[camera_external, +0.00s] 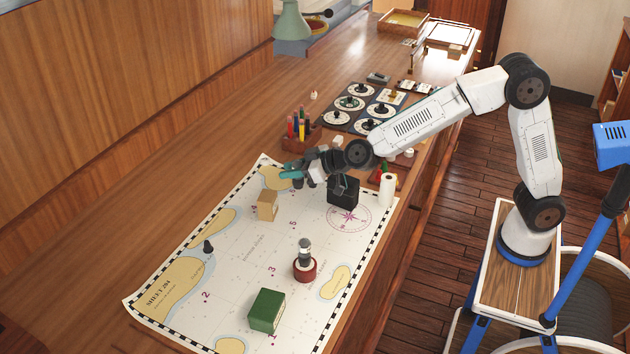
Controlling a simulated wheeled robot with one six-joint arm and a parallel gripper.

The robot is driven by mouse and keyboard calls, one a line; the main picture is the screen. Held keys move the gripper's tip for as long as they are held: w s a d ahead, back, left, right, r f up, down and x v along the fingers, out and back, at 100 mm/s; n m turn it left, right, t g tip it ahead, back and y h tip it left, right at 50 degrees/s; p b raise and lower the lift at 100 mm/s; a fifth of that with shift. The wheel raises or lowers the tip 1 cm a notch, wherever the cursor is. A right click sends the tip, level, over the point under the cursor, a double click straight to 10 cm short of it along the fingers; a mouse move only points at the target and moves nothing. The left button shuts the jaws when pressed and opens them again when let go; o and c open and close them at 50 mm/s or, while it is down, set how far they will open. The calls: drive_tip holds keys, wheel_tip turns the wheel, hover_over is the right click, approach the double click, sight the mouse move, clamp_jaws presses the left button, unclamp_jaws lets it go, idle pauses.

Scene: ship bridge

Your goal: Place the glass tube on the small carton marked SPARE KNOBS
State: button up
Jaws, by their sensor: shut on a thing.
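My gripper (300,170) reaches left over the chart, at the far side of the tan carton. It is shut on a teal piece (289,172), which I take to be the glass tube; it is small and partly hidden by the fingers. A small tan carton (267,206) stands upright on the chart, just below the gripper in the picture. I take it for the SPARE KNOBS carton, but its marking is too small to read. The teal piece appears above and beyond the carton; I see no clear contact between them.
The chart (238,262) also bears a green box (267,310), a red round stand (305,270) with a grey item, a black box (343,192) and a small black piece (208,246). A pencil holder (300,136) and dial panel (362,106) stand behind. A white cylinder (387,190) stands right.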

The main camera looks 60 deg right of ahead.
drive_tip(key=w, duration=0.3)
drive_tip(key=w+a, duration=0.1)
drive_tip(key=w, duration=0.2)
drive_tip(key=w+a+f, duration=0.1)
drive_tip(key=w, duration=0.2)
drive_tip(key=shift+a, duration=0.25)
drive_tip(key=shift+f, duration=1.7)
drive_tip(key=shift+f, duration=0.15)
drive_tip(key=o, duration=0.9)
drive_tip(key=shift+o, duration=0.3)
drive_tip(key=shift+s+r, duration=0.2)
drive_tip(key=shift+r, duration=0.05)
drive_tip(key=v, duration=1.1)
drive_tip(key=shift+s, duration=0.25)
drive_tip(key=shift+d+r, duration=0.1)
